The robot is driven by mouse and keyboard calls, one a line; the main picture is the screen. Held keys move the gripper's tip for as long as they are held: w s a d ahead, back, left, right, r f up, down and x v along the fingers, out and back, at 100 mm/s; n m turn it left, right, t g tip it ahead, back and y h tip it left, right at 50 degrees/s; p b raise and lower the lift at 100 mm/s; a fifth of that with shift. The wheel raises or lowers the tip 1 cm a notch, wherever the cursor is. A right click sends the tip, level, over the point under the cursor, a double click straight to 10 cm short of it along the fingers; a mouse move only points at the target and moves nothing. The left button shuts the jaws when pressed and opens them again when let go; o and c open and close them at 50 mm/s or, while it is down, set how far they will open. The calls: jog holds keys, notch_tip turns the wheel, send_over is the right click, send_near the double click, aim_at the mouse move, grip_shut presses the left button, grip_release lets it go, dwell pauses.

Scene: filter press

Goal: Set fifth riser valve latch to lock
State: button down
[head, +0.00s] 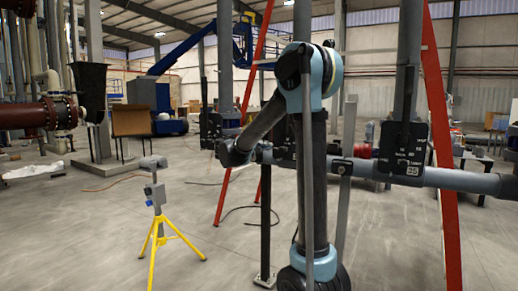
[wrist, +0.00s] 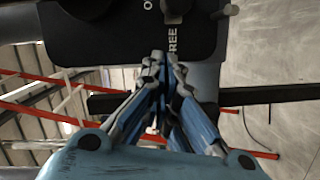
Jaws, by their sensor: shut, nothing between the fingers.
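My gripper (wrist: 165,62) is shut and empty in the wrist view, its blue and grey fingers together. Its tips are at the lower edge of a black latch plate (wrist: 105,35), close to the printed word FREE; I cannot tell whether they touch. A grey latch part (wrist: 176,8) shows at the top edge of that view, partly cut off. In the head view my arm covers much of the middle black plate (head: 284,142), and my fingers cannot be made out. Another black latch plate (head: 403,150) is on the right riser. Which riser is the fifth is not readable.
A grey horizontal pipe (head: 440,178) runs across at plate height on posts. Red slanted beams (head: 437,130) stand at the right. A yellow tripod (head: 158,225) stands on the floor at left, with open floor around it. A further plate (head: 210,127) hangs left of my arm.

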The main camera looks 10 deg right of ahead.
jog(key=shift+s+d+f, duration=0.2)
jog(key=shift+s+d, duration=0.3)
jog(key=shift+d, duration=0.1)
jog(key=shift+s+d+f, duration=0.15)
jog(key=shift+s+d, duration=0.3)
jog(key=shift+d, duration=0.1)
jog(key=shift+s+d, duration=0.1)
jog(key=shift+s+d, duration=0.5)
jog(key=shift+d, duration=0.15)
jog(key=shift+s+d, duration=0.45)
jog(key=shift+d, duration=0.2)
jog(key=shift+w+a, duration=0.1)
jog(key=shift+w+a+r, duration=0.15)
jog(key=shift+a, duration=0.1)
jog(key=a, duration=0.1)
jog(key=w+a, duration=0.1)
jog(key=a, duration=0.1)
jog(key=shift+w+a+r, duration=0.25)
jog(key=shift+w+r, duration=0.05)
jog(key=shift+w, duration=0.05)
jog(key=v, duration=0.9)
jog(key=shift+s, duration=0.25)
jog(key=shift+d, duration=0.15)
